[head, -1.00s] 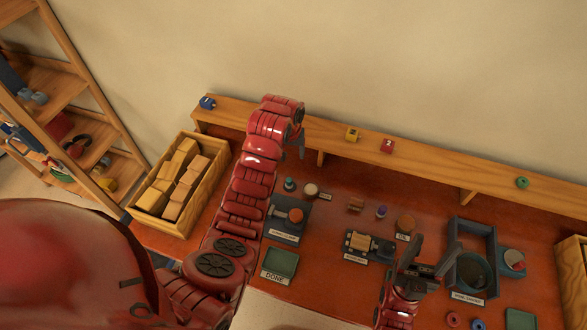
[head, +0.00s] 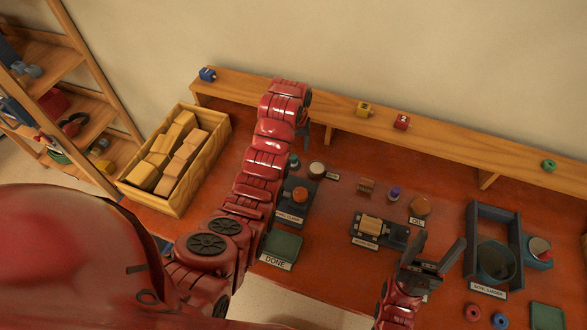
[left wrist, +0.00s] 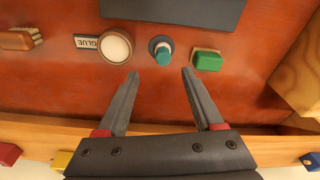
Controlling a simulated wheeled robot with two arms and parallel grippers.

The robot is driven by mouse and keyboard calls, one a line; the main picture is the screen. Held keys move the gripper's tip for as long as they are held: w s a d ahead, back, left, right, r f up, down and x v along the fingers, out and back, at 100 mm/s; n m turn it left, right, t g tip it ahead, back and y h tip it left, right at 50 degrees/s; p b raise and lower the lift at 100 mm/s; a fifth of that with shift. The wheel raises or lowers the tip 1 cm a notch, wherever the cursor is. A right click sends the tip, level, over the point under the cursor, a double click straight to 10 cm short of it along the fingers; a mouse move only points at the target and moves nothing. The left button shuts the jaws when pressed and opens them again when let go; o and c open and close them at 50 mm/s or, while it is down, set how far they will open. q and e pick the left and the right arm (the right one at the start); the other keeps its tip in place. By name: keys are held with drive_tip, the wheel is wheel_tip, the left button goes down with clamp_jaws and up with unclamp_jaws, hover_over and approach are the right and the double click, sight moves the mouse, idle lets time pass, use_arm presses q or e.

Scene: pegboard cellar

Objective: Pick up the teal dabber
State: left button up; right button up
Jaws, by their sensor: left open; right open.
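The teal dabber (left wrist: 162,52) stands on the red-brown bench, with a teal top and a grey round base. In the head view the dabber (head: 294,161) shows just below my left gripper (head: 304,134). In the left wrist view my left gripper (left wrist: 160,73) is open and empty. The dabber appears just beyond the fingertips, between their lines, and apart from them. My right gripper (head: 441,240) is open and empty over the bench, left of the dark frame.
A green block (left wrist: 207,60) lies close right of the dabber in the left wrist view, and a white-topped glue pot (left wrist: 114,46) stands left. A wooden ledge (head: 345,129) runs behind. A crate of blocks (head: 213,158) stands at the bench's left.

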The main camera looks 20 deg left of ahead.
sight(294, 157)
use_arm(q)
drive_tip(key=shift+w+f, duration=0.1)
drive_tip(key=shift+f, duration=0.8)
drive_tip(key=shift+f+p, duration=0.1)
drive_tip(key=shift+p, duration=0.2)
drive_tip(key=f+p, duration=0.2)
drive_tip(key=f, duration=0.1)
drive_tip(key=shift+s+a+p, duration=0.2)
drive_tip(key=shift+a+p, duration=0.1)
drive_tip(key=shift+p, duration=0.1)
drive_tip(key=shift+w+f, duration=0.25)
drive_tip(key=shift+f, duration=0.8)
clamp_jaws()
